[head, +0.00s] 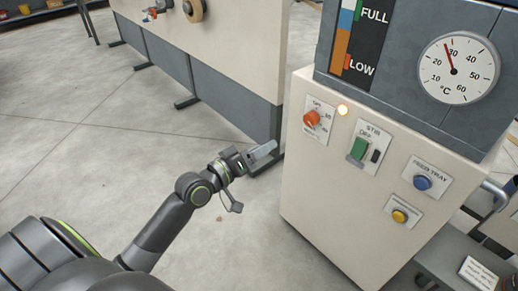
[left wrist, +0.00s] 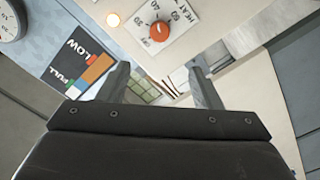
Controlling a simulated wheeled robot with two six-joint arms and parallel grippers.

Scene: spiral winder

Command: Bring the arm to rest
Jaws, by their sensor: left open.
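My left gripper (head: 262,154) is in the head view, its arm reaching in from the lower left. It is in the air left of the cream control cabinet (head: 318,215), apart from its controls. In the left wrist view the two fingers (left wrist: 158,80) are spread with nothing held between them. Beyond the fingertips is the orange heat knob (left wrist: 159,31), which also shows on the cabinet front in the head view (head: 312,118). My right gripper is in neither view.
The cabinet front carries a lit lamp (head: 342,110), a green stir switch (head: 359,148), a blue feed tray button (head: 422,183) and a yellow button (head: 400,216). Above are a level gauge (head: 355,38) and temperature dial (head: 458,67). A long panelled machine (head: 215,50) stands behind.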

